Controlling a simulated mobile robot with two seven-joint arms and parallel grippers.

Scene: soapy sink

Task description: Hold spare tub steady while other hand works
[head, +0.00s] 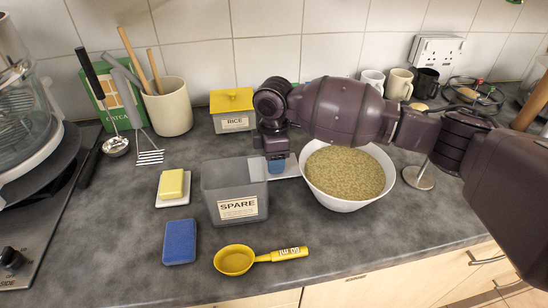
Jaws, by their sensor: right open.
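The spare tub (238,209) is a clear grey box with a "SPARE" label, standing upright on the worktop and looking empty. My right gripper (277,160) reaches in from the right and points down at the tub's back right corner. It is open; its fingertips are small and partly lost against the tub, so I cannot tell whether it touches the rim or wall. My left gripper is not in view.
A white bowl of grain (345,174) stands close right of the tub. A yellow measuring scoop (236,259) lies in front. A blue sponge (179,242) and yellow block on a dish (171,185) lie left. A yellow-lidded rice tub (232,110) stands behind.

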